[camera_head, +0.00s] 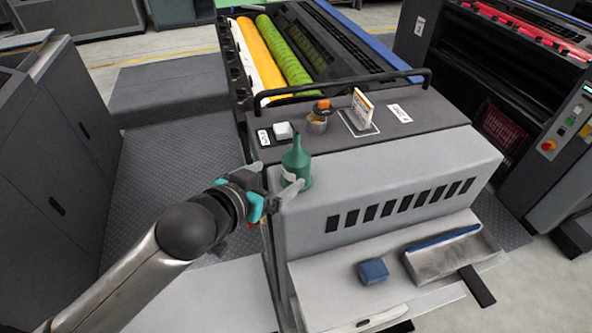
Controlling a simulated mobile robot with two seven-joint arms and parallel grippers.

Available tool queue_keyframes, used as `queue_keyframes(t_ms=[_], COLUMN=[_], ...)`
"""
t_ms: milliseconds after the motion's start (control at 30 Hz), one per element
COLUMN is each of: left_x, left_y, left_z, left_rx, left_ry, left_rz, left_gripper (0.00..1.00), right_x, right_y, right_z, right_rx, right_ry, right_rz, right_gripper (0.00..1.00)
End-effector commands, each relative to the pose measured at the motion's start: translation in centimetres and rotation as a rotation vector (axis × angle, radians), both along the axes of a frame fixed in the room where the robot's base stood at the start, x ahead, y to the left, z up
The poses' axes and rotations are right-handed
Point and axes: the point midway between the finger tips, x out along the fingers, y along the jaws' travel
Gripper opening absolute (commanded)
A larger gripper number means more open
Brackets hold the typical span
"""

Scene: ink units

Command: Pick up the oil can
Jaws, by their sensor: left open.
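My left gripper (276,181) reaches in from the left and is open at the can's lower left side. One finger lies in front of the can's base, and the other points toward its far side. I cannot tell whether either finger touches it. My right gripper is not in view.
Behind the can are a white block (283,130), a small container with an orange top (317,122) and an upright card (362,107). A black rail (345,85) spans the back. A blue block (373,271) and a trough (450,256) lie on the lower shelf.

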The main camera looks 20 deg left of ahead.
Motion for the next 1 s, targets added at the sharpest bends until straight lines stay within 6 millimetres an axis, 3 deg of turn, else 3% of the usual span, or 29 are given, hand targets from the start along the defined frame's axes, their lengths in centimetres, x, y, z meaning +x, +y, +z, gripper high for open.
queue_keyframes(t_ms=[400,733,1000], left_x=[5.9,7.7,10.6], left_y=[-1.1,-1.4,-1.9], left_z=[-2.9,-3.8,-5.3], left_rx=[0.000,0.000,0.000], left_ry=[0.001,0.001,0.001], left_rz=[0.001,0.000,0.000], left_gripper=[1.00,1.00,1.00], right_x=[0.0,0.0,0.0], right_y=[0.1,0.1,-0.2], right_z=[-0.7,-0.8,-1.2], right_rx=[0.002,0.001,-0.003], right_ry=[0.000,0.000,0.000], right_rz=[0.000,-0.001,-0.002], right_gripper=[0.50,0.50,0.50])
